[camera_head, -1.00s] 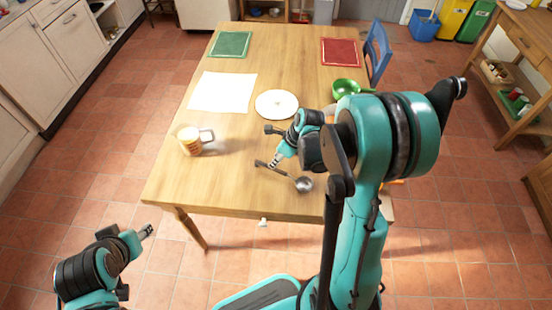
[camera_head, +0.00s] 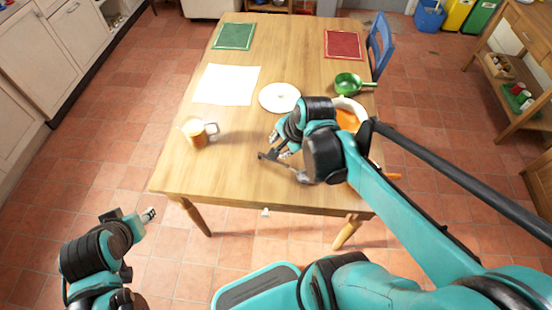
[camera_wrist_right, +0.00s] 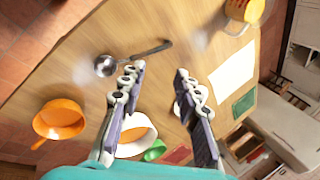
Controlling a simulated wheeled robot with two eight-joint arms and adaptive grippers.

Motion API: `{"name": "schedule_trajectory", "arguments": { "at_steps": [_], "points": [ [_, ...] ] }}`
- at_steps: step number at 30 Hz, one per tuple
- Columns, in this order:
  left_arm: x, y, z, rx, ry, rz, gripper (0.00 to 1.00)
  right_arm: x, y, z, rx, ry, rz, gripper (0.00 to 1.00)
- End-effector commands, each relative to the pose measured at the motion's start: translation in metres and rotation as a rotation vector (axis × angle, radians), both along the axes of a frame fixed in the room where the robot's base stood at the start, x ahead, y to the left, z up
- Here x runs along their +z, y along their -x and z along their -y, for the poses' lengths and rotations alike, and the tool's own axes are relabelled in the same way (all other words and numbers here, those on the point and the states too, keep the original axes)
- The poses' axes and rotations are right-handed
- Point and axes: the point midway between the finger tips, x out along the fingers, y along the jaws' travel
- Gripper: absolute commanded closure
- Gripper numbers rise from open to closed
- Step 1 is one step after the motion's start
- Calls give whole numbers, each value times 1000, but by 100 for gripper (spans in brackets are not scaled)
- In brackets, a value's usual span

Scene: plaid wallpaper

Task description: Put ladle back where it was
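The metal ladle (camera_head: 284,167) lies near the table's front edge. Its dark handle points left and its bowl is partly covered by my right arm in the head view. In the right wrist view the whole ladle (camera_wrist_right: 136,57) shows beyond the fingertips, lying on the wood. My right gripper (camera_head: 279,146) is open and empty, above the table just behind the ladle; its two spread fingers show in the right wrist view (camera_wrist_right: 156,72). My left gripper (camera_head: 148,214) is off the table at lower left, too small to tell its opening.
A white bowl with orange contents (camera_head: 348,112), a green pan (camera_head: 350,82) and an orange pot (camera_wrist_right: 60,118) stand on the right side. A mug (camera_head: 197,134) stands left; a white plate (camera_head: 279,98) lies mid-table. The front-left tabletop is clear.

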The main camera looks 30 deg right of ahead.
Motion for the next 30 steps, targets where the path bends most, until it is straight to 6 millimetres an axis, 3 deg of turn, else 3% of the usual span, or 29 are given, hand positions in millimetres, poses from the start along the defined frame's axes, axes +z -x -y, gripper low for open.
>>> {"name": "schedule_trajectory", "arguments": {
  "at_steps": [3, 6, 12, 29, 30],
  "points": [
    [0, 0, 0, 0, 0, 0, 55, 14, 26, -23, 431, 256, 90, 68],
    [0, 0, 0, 0, 0, 0, 55, 21, 42, -35, 741, 454, 148, 68],
    [0, 0, 0, 0, 0, 0, 55, 26, 58, -46, 1101, 703, 207, 68],
    [-3, 0, 0, 0, 0, 0, 55, 24, 60, -47, 1162, 747, 214, 68],
    [-3, 0, 0, 0, 0, 0, 60, 24, 60, -47, 1162, 747, 214, 68]
  ]
}}
